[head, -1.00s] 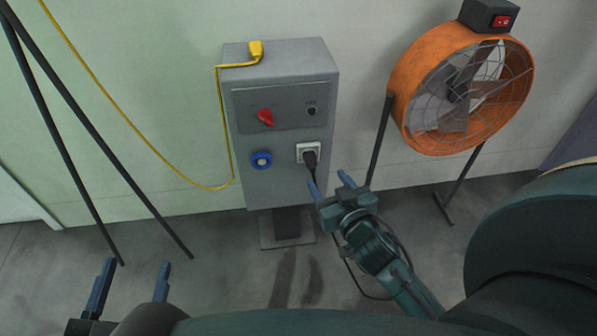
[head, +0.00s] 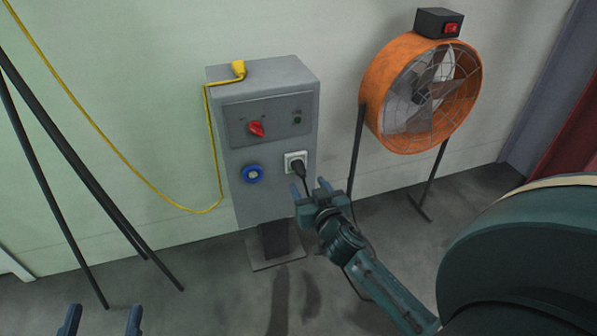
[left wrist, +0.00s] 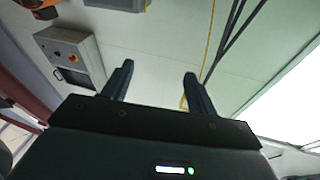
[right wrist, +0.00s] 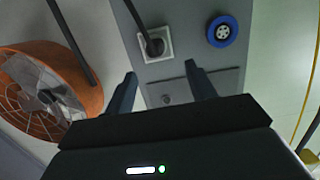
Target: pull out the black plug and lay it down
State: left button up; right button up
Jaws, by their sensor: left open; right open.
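The black plug (head: 298,168) sits in the white square socket (head: 291,157) on the front of the grey cabinet, and its dark cable hangs down behind my right gripper. My right gripper (head: 312,188) is open and empty, just below and a little to the right of the plug, apart from it. In the right wrist view the plug (right wrist: 155,46) and socket (right wrist: 168,40) show upside down, beyond and above the open fingers (right wrist: 160,88). My left gripper (head: 102,318) is open and empty at the bottom left of the head view, far from the cabinet; its fingers (left wrist: 158,85) frame bare wall in its wrist view.
The grey cabinet (head: 225,185) also carries a red switch (head: 256,129) and a blue socket (head: 253,174). A yellow plug (head: 239,69) with a yellow cable lies on top. An orange fan (head: 375,85) stands to the right. Dark poles (head: 85,180) stand at the left.

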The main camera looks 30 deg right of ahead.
aim_at(303, 175)
jog(key=x, duration=0.3)
jog(key=shift+w+f+b, duration=0.1)
jog(key=shift+b, duration=0.2)
jog(key=b+x, duration=0.1)
jog(key=x, duration=0.3)
jog(key=shift+d+f+b, duration=0.2)
jog(key=shift+d+b, duration=0.15)
jog(key=shift+b, duration=0.05)
jog(key=shift+w+d, duration=0.1)
jog(key=shift+w, duration=0.4)
pick_arm(q)
jog(key=shift+d, duration=0.25)
pick_arm(e)
jog(key=shift+c, duration=0.4)
jog(key=c, duration=1)
